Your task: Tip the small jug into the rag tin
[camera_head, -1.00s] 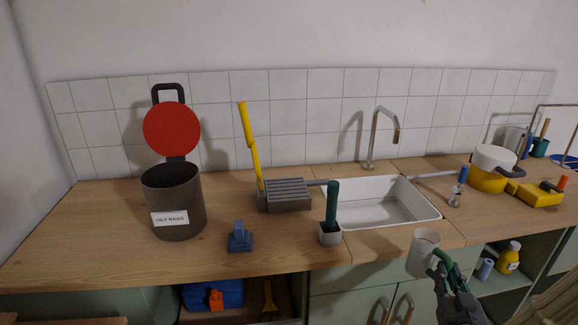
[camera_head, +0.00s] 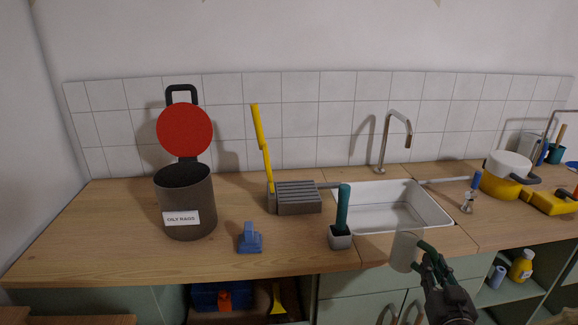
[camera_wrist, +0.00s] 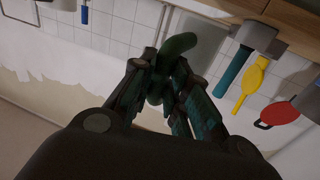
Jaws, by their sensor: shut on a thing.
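The small jug (camera_head: 404,252) is pale grey with a green handle. My gripper (camera_head: 429,256) is shut on the handle, and the jug hangs near the counter's front edge, below the sink in the head view. It looks roughly upright; its contents cannot be seen. In the wrist view the green handle (camera_wrist: 178,46) sits between my fingers (camera_wrist: 160,92). The rag tin (camera_head: 188,222) is a dark grey cylinder labelled OILY RAGS, standing on the counter well left of the jug. Its red lid (camera_head: 184,130) stands raised, so the tin is open. Its inside is dark.
The sink (camera_head: 440,219) and tap (camera_head: 384,140) lie behind. Counter left of the tin is clear.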

